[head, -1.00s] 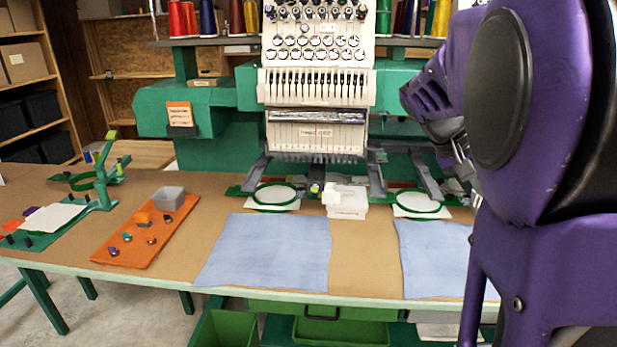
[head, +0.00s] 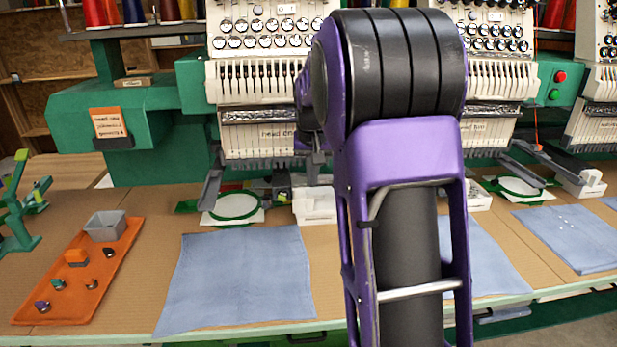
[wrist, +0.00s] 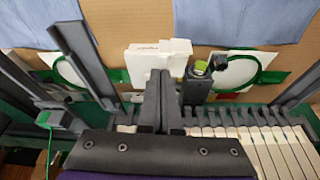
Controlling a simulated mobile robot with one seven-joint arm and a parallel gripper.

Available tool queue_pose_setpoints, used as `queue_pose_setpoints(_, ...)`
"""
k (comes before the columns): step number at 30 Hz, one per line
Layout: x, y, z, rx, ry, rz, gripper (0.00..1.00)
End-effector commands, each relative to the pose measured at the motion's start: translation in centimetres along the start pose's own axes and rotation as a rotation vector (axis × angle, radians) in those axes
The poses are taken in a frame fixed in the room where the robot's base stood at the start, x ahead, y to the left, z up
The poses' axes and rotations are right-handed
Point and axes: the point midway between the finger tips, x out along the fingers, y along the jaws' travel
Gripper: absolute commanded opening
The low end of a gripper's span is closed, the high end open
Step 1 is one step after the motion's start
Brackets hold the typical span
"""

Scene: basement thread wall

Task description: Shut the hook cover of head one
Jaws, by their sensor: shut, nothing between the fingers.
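Head one (head: 265,138), a white needle head with its name label, stands left of my arm. Below it, a grey block with a yellow-green top shows in the wrist view (wrist: 198,72). A dark flap-like part with a round knob (wrist: 221,63) sits beside it; this looks like the hook cover, standing out from the block, but I cannot be sure. My gripper (wrist: 160,76) is shut and empty, its fingertips just left of the block in the wrist view, with no clear contact. In the head view my arm hides most of the gripper.
A white box (head: 314,206) stands close to the block. Head one's green hoop (head: 235,206) lies on the other side. Grey hoop arms (wrist: 85,60) and needle bars (wrist: 265,140) crowd the gripper. Blue cloths (head: 237,277) lie in front; an orange tray (head: 55,305) is left.

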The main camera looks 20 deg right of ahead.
Motion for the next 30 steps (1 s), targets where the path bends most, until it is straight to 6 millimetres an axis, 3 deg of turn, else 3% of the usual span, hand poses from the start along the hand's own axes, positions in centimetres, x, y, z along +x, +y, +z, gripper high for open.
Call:
queue_pose_setpoints(6, 4.4, 0.0, 0.1, 0.000, -0.004, 0.001, 0.00)
queue_pose_setpoints(12, 6.8, 0.0, 0.1, 0.001, -0.002, 0.001, 0.00)
queue_pose_setpoints(30, 7.3, 0.0, 0.1, 0.000, -0.001, 0.001, 0.00)
